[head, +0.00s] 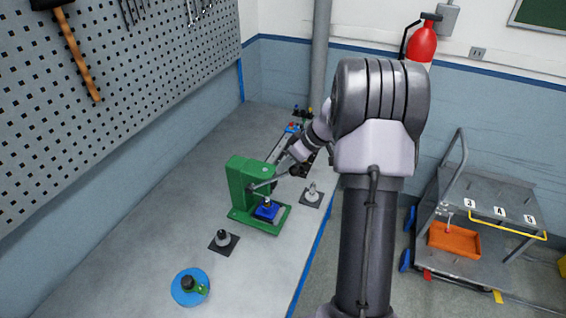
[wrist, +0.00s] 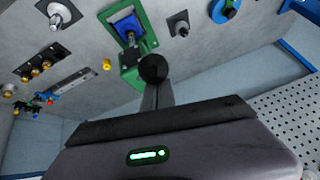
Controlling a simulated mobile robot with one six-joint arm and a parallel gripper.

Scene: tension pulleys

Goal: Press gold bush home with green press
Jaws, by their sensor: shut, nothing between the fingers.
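The green press (head: 241,186) stands on the bench in the head view, and its green frame also shows in the wrist view (wrist: 133,76). A blue block (head: 265,212) sits on its base, with a small gold-toned piece (head: 267,203) upright on top; I cannot tell how deeply it is seated. The block appears at the top of the wrist view (wrist: 124,24). A black ball knob (wrist: 153,67) stands just beyond my gripper (wrist: 155,84), which is shut and empty. I cannot tell whether the fingers touch the knob. In the head view my wrist partly hides the area beside the press.
Grey pulley parts on dark plates stand either side of the press (head: 222,239) (head: 312,196). A blue disc (head: 178,290) with a green and black part lies nearer. A loose gold piece (wrist: 107,64) lies close to the press. A pegboard wall (head: 130,70) borders the bench.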

